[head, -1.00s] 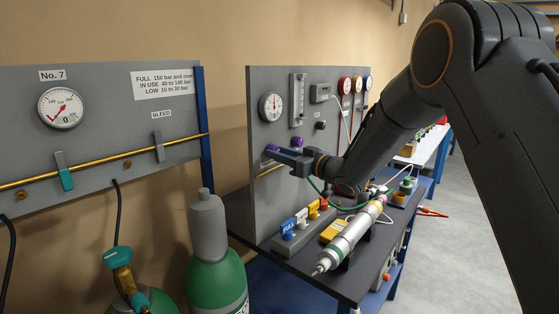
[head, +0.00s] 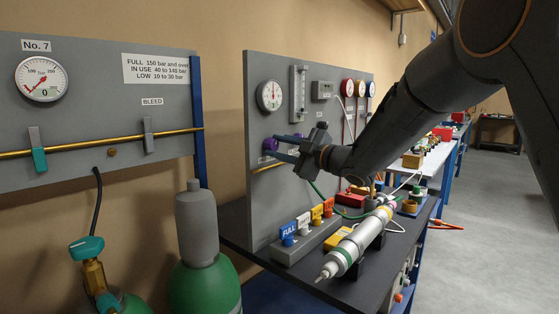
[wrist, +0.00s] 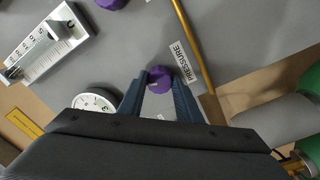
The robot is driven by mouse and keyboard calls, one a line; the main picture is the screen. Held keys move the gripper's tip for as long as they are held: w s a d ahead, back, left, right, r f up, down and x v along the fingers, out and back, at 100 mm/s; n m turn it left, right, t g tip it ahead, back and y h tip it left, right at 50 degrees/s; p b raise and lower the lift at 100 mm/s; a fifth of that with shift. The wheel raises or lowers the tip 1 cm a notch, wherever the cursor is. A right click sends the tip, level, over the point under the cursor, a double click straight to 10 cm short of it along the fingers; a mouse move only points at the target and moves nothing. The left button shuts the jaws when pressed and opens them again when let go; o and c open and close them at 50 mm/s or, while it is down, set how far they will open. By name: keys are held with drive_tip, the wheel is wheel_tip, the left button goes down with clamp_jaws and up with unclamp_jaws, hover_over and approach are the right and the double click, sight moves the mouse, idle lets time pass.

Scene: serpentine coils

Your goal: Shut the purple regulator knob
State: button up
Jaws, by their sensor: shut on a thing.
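The purple regulator knob (head: 270,144) is on the upright grey panel (head: 262,200), below a round white gauge (head: 270,95). In the wrist view the purple knob (wrist: 160,80) sits between my two blue fingertips, beside a label reading PRESSURE (wrist: 184,62). My gripper (head: 271,146) is shut on this knob, one finger above and one below it in the head view. A second purple knob (wrist: 112,3) is partly cut off at the top of the wrist view. The knob's marking is too small to read.
A brass pipe (wrist: 192,40) runs close by the knob on the panel. A flow meter (head: 298,94) is mounted above. Below, the dark bench (head: 300,280) holds coloured blocks (head: 303,225) and a grey cylinder (head: 350,250). A green gas bottle (head: 205,285) stands at left.

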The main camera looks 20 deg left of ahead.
drive_tip(key=shift+n+b, duration=2.3)
drive_tip(key=shift+b, duration=0.1)
drive_tip(key=o, duration=1)
drive_tip(key=shift+o, duration=0.2)
drive_tip(key=b+v, duration=0.1)
drive_tip(key=v, duration=0.6)
drive_tip(key=shift+d, duration=0.4)
drive_tip(key=shift+s, duration=0.15)
